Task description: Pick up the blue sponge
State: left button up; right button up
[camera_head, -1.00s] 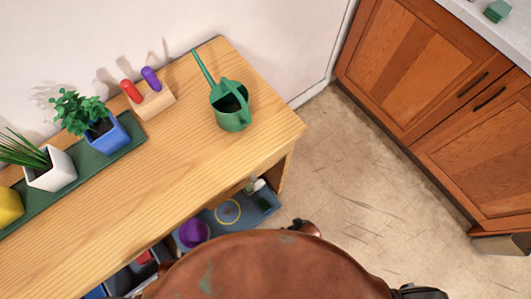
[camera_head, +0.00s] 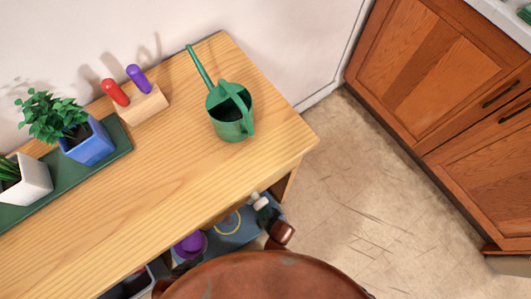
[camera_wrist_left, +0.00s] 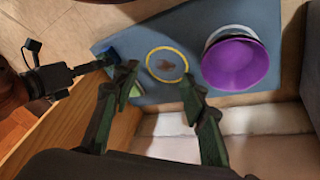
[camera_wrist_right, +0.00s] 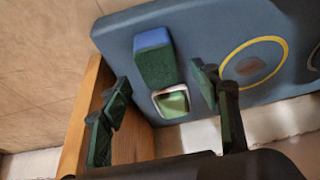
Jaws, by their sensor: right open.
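The blue sponge (camera_wrist_right: 153,38), a block with a blue face and a dark green face, rests on the grey-blue mat (camera_wrist_right: 112,34) on the low shelf. I cannot tell the remaining distance. My left gripper (camera_wrist_left: 158,85) is open and empty over the mat, in front of the yellow ring. In the head view the sponge is hidden or too small to make out.
A white-rimmed green item (camera_wrist_right: 171,102) sits just on the near side of the sponge. A purple pot (camera_wrist_left: 234,62) stands farther along the mat. A wooden side panel (camera_wrist_right: 90,105) borders the shelf. The wooden bench top (camera_head: 185,165) lies above, holding a green watering can (camera_head: 230,112).

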jog(key=b+x, duration=0.2)
jog(key=x, duration=0.1)
jog(key=shift+s+d+f, duration=0.1)
jog(key=shift+f, duration=0.3)
jog(key=shift+w+f+b, duration=0.2)
jog(key=shift+f+b, duration=0.05)
jog(key=shift+b, duration=0.25)
pick_arm(q)
jog(key=w+d+f+t, duration=0.1)
jog(key=w+f+t, duration=0.1)
jog(key=f, duration=0.3)
jog(key=shift+w+d+f+t, duration=0.15)
jog(key=shift+w+d+t, duration=0.15)
jog(key=shift+w, duration=0.25)
pick_arm(e)
jog(key=shift+c, duration=0.6)
jog(key=c, duration=0.7)
